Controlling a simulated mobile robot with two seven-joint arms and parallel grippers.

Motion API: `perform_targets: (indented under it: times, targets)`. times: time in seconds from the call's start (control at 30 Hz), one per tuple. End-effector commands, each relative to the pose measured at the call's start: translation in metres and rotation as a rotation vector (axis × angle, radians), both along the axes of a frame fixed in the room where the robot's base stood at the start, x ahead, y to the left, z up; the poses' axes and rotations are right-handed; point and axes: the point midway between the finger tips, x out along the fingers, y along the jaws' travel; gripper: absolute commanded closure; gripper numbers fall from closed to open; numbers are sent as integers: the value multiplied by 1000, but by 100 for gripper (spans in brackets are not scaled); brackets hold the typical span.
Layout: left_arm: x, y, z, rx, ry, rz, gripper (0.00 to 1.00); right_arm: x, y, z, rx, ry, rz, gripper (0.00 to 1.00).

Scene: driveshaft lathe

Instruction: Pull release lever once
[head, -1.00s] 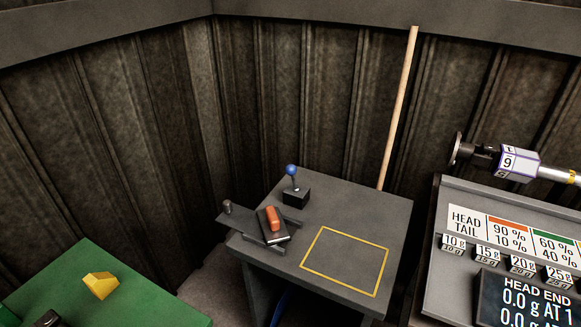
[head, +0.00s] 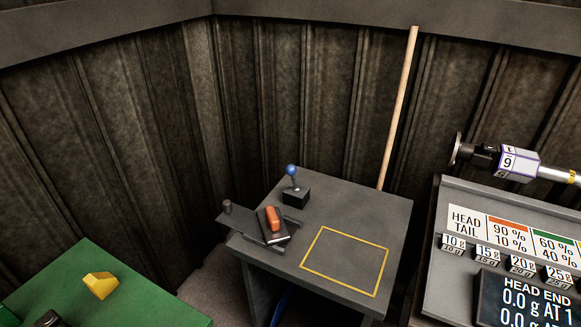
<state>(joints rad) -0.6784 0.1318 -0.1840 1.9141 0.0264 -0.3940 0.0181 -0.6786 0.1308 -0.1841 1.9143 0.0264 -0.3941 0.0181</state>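A lever with a blue ball knob (head: 291,169) stands on a small black box (head: 296,197) at the back left of a dark grey table (head: 345,205). Its thin stalk is close to upright. No gripper is near it. Neither of my grippers shows in the head view.
An orange block (head: 273,217) sits on a dark piece at the table's left edge, beside a flat grey plate (head: 243,222). A yellow outline (head: 345,262) marks bare tabletop. A wooden pole (head: 398,110) leans behind. A weight panel (head: 470,190) stands right; a green surface (head: 90,265) holds a yellow block (head: 101,285).

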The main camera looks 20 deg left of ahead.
Motion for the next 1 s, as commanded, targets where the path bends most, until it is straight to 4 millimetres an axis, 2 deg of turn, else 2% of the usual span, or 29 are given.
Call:
perform_targets:
  times: [0.67,1.0]
  targets:
    - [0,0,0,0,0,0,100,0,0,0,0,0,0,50]
    - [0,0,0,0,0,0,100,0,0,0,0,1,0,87]
